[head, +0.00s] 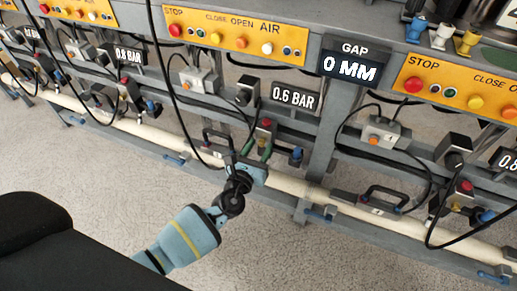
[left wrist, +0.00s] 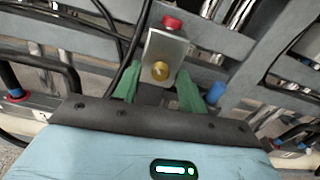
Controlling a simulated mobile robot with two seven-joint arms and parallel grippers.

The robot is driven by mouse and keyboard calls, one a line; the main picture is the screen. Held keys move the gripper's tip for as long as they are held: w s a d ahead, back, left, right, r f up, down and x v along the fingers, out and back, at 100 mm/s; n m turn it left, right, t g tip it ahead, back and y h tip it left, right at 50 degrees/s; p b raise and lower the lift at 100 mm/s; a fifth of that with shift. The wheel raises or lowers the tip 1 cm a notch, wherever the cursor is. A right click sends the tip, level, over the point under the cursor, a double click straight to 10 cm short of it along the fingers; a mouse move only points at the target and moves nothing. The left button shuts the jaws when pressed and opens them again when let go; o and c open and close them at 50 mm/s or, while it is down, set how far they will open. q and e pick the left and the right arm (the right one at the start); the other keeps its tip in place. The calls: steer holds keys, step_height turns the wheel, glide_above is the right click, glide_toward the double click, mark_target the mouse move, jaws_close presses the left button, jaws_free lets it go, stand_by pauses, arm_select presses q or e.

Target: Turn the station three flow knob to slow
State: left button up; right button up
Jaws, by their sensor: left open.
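A small grey box (left wrist: 167,50) with a red top button (left wrist: 172,22) carries a round yellow knob (left wrist: 160,71) on its front. A pale mark shows on the knob, but no slow label is readable. I cannot read a station number, so I cannot confirm this is station three. In the head view the box's red top (head: 266,122) shows just beyond my left gripper (head: 256,150). My left gripper, also in the left wrist view (left wrist: 158,92), is open. Its green fingers stand apart, either side of the knob's lower area; contact cannot be told. My right gripper is out of view.
A 0.6 BAR display (head: 295,97) and a yellow button panel (head: 236,35) are above. A blue knob (head: 296,156) is right of the box, a black handle (head: 219,140) left. Black cables hang nearby. A cream pipe (head: 285,183) runs below; the floor (head: 110,165) in front is clear.

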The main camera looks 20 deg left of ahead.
arm_select(q)
jaws_close()
stand_by(0.4)
